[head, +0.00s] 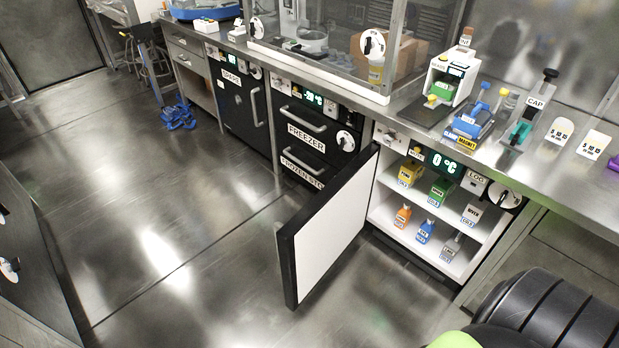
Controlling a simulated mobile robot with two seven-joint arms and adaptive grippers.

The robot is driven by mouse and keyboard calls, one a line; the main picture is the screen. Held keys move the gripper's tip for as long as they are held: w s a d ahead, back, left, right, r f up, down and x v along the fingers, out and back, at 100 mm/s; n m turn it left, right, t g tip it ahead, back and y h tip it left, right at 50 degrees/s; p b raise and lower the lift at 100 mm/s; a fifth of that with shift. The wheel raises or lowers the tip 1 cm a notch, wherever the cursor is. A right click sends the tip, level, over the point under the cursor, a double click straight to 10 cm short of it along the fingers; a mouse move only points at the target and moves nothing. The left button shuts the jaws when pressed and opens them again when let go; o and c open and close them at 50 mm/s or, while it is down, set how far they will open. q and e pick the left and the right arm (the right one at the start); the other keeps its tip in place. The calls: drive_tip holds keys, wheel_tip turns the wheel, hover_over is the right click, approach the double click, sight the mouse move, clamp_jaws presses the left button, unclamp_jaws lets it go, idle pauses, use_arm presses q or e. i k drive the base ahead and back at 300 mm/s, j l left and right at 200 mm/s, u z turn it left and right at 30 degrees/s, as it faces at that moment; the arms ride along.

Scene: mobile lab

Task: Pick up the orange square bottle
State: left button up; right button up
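The orange square bottle (402,216) stands on the lower shelf of an open white cabinet under the bench, at the left end of its row. It has a label that is too small to read. A blue bottle (425,231) and a grey bottle (452,247) stand to its right on the same shelf. Neither of my grippers shows. A black ribbed part with a green piece at the bottom right looks like part of my own arm.
The upper shelf holds yellow (409,173), green (440,190) and white (473,213) bottles. The cabinet door (328,226) stands open, jutting into the floor left of the shelves. The bench top (420,112) overhangs the cabinet and carries small devices. The floor (150,240) in front is clear.

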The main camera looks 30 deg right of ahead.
sight(404, 214)
drive_tip(key=i+z, duration=0.15)
drive_tip(key=z, duration=1.35)
drive_tip(key=i+j+z, duration=0.15)
drive_tip(key=j+z, duration=0.25)
drive_tip(key=i+j+z, duration=0.1)
drive_tip(key=j+z, duration=0.25)
drive_tip(key=j, duration=0.25)
drive_tip(key=j+z, duration=0.8)
drive_tip(key=j, duration=0.25)
drive_tip(key=k+j, duration=0.1)
drive_tip(key=j, duration=0.6)
drive_tip(key=k+j, duration=0.1)
drive_tip(key=j, duration=0.6)
drive_tip(key=l, duration=0.2)
drive_tip(key=i, duration=0.05)
